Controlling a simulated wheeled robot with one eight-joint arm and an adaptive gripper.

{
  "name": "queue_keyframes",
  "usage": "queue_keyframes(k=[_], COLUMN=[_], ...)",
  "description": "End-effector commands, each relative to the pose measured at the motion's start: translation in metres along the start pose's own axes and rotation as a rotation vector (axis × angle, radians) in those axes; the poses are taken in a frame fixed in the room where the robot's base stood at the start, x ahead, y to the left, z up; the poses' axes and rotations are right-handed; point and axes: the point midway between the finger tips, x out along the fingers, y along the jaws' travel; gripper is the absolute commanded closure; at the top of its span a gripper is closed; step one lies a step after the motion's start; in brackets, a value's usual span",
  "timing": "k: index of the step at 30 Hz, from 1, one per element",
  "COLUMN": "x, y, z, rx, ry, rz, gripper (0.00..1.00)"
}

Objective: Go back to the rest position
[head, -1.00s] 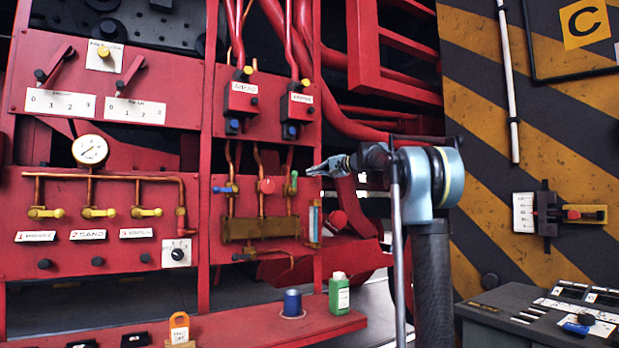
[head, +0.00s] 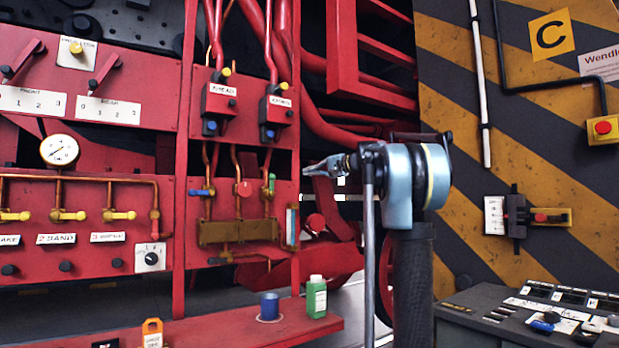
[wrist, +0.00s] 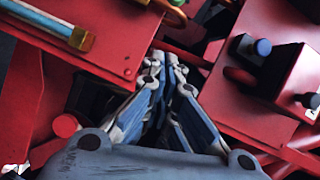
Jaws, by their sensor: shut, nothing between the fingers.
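My gripper (head: 312,170) is at the middle of the head view, its fingertips pointing left toward the red machine panels. The fingers are closed together with nothing between them. In the wrist view my gripper (wrist: 155,70) also shows its blue-grey fingers shut, in front of the gap between two red panels. The fingertips look apart from the red valve panel (head: 230,262), but the exact distance is hard to tell.
Left stand red panels with a pressure gauge (head: 60,151) and yellow valves. A red shelf (head: 220,325) carries a green bottle (head: 316,297) and a blue cup (head: 269,306). Right are a striped wall (head: 470,150), a red button (head: 603,127) and a grey console (head: 480,320).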

Motion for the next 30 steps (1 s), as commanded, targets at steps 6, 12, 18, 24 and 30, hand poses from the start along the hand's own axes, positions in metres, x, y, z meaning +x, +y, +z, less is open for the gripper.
queue_keyframes(k=[6, 12, 18, 24, 30], x=[0.000, -0.006, -0.029, -0.062, -0.105], y=[0.000, 0.022, 0.085, 0.160, 0.241], z=[0.000, 0.029, 0.103, 0.179, 0.250], rx=[0.000, -0.025, -0.091, -0.157, -0.219], ry=[0.000, -0.030, -0.104, -0.178, -0.245], rz=[0.001, 0.057, 0.215, 0.389, 0.567], gripper=[1.00, 1.00, 1.00, 1.00, 1.00])
